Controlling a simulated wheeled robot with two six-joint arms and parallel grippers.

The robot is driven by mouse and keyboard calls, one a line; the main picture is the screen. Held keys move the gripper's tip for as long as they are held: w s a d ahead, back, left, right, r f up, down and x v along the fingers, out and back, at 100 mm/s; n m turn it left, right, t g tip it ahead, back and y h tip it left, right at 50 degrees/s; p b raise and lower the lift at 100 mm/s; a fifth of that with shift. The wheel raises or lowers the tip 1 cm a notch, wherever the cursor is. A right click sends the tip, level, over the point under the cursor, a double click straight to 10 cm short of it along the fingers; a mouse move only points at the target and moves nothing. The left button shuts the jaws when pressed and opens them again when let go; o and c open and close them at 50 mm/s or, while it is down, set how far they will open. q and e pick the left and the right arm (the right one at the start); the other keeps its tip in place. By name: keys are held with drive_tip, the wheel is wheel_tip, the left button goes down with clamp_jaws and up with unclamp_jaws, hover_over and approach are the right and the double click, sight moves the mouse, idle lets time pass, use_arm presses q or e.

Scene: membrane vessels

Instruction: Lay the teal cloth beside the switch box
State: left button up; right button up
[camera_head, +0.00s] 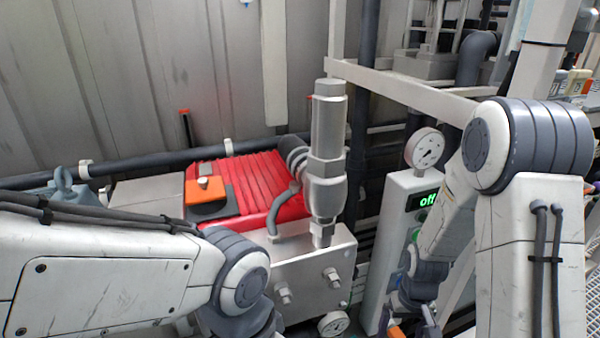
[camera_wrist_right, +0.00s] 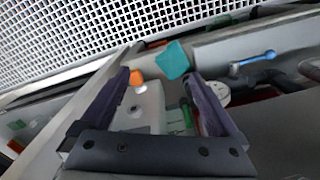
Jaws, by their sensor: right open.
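The teal cloth (camera_wrist_right: 172,60) shows in the right wrist view as a small teal square, beyond and between the fingertips. I cannot make it out in the head view. The switch box (camera_head: 397,235) is a pale upright box with a green "off" display, right of centre. A pale box face with an orange knob (camera_wrist_right: 136,77), likely the same box, lies between the fingers in the wrist view. My right gripper (camera_wrist_right: 161,76) is open, with nothing held between its fingers. In the head view its lower part is mostly hidden at the bottom edge. My left gripper is out of view.
A round gauge (camera_head: 424,148) sits atop the switch box. A metal valve block (camera_head: 318,265) with a tall fitting stands left of it. A red ribbed case (camera_head: 255,185) lies behind. A blue-handled tool (camera_wrist_right: 254,63) lies right of the cloth in the wrist view, near white grating (camera_wrist_right: 70,35).

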drive_tip(key=w+a+r+p, duration=0.1)
drive_tip(key=w+r+p, duration=0.1)
drive_tip(key=r+p, duration=0.6)
drive_tip(key=w+a+r+p, duration=0.1)
drive_tip(key=w+r+p, duration=0.1)
drive_tip(key=r+p, duration=0.6)
wheel_tip(320, 180, up, 2)
drive_tip(key=shift+a+r, duration=0.25)
drive_tip(key=shift+w, duration=0.1)
